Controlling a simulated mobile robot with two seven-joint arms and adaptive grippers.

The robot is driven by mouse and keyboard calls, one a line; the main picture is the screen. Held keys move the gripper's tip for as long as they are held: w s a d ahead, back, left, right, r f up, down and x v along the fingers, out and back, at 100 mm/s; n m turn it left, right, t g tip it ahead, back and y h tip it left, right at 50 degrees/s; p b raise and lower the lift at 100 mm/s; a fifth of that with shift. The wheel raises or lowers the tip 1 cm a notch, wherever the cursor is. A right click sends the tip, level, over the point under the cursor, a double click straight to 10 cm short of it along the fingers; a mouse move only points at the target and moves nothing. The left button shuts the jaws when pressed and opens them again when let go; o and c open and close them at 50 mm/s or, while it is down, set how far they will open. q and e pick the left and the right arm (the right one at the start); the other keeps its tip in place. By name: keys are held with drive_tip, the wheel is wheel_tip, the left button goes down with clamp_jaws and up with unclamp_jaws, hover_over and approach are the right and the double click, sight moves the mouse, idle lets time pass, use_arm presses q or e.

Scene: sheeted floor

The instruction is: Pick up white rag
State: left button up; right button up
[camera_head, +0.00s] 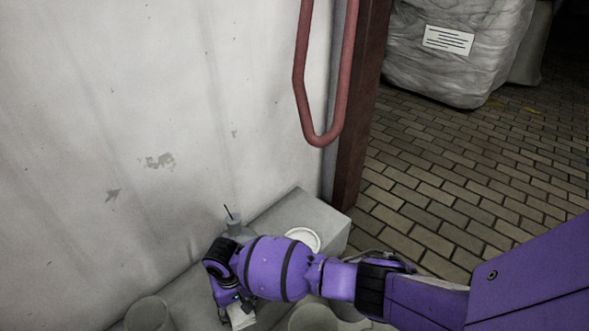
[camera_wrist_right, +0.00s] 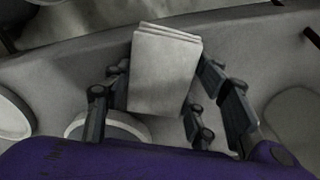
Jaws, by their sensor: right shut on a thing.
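The white rag (camera_wrist_right: 163,72) is a folded, layered pale block between the fingers of my right gripper (camera_wrist_right: 158,118) in the right wrist view. The fingers stand on either side of it and are shut on it. In the head view, the rag (camera_head: 241,317) shows as a small pale piece below my right gripper (camera_head: 232,306), near the bottom edge. My purple right arm comes in from the right and hides part of the surface beneath. My left gripper is not in view.
A grey ledge (camera_head: 318,211) runs along the pale wall (camera_head: 120,120). A white round dish (camera_head: 303,238), a grey bottle-like thing (camera_head: 234,226) and a cup (camera_head: 148,315) stand near my right arm. A red looped pipe (camera_head: 322,138) hangs above.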

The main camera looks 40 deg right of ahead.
drive_tip(key=shift+w+r, duration=0.1)
drive_tip(key=shift+r, duration=0.1)
drive_tip(key=shift+c, duration=0.3)
drive_tip(key=shift+r+p, duration=0.35)
drive_tip(key=shift+r, duration=0.25)
use_arm(q)
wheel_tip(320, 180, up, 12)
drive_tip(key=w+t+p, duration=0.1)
drive_tip(key=p, duration=0.9)
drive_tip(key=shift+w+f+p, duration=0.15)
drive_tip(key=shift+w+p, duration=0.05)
drive_tip(key=shift+p, duration=0.1)
use_arm(e)
drive_tip(key=s+a+r, duration=0.2)
drive_tip(key=s+r, duration=0.3)
drive_tip(key=s, duration=0.1)
drive_tip(key=s+a+r, duration=0.2)
drive_tip(key=s+r, duration=0.4)
drive_tip(key=s, duration=0.1)
drive_tip(key=shift+s+a+r, duration=0.15)
drive_tip(key=shift+a+r, duration=0.15)
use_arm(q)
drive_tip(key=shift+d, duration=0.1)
